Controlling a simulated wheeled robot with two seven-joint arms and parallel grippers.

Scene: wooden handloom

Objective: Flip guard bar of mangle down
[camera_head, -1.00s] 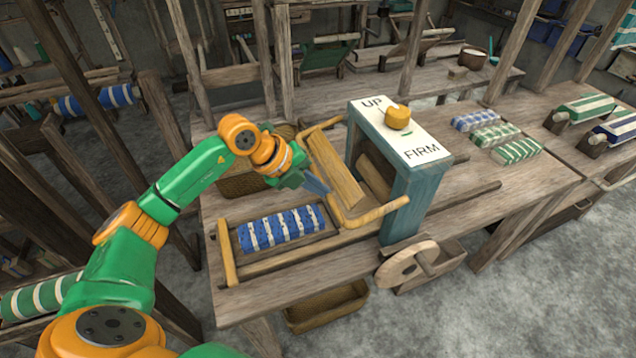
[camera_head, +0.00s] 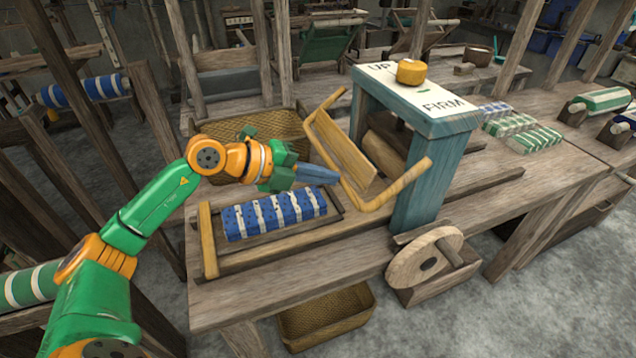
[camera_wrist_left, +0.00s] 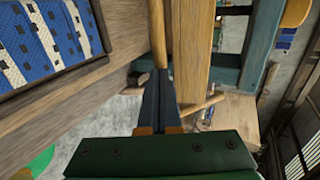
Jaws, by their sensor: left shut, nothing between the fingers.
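The mangle (camera_head: 428,185) has teal posts and a white top marked UP and FIRM, with a yellow knob (camera_head: 411,71). Its guard bar (camera_head: 333,165) is a yellowish U-shaped wooden frame on the left side, tilted up and outward, with a flat board (camera_head: 346,152) inside it. My left gripper (camera_head: 336,178) is shut and empty, its blue-grey fingertips right at the bar's outer rail; whether they touch, I cannot tell. In the left wrist view the fingers (camera_wrist_left: 160,82) point along the wooden bar (camera_wrist_left: 158,35). My right gripper is out of view.
A blue-and-white striped cloth (camera_head: 273,213) lies in a wooden tray below my left gripper. A wicker basket (camera_head: 250,130) stands behind. A wooden wheel (camera_head: 425,268) is at the front, and striped bundles (camera_head: 520,130) lie to the right.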

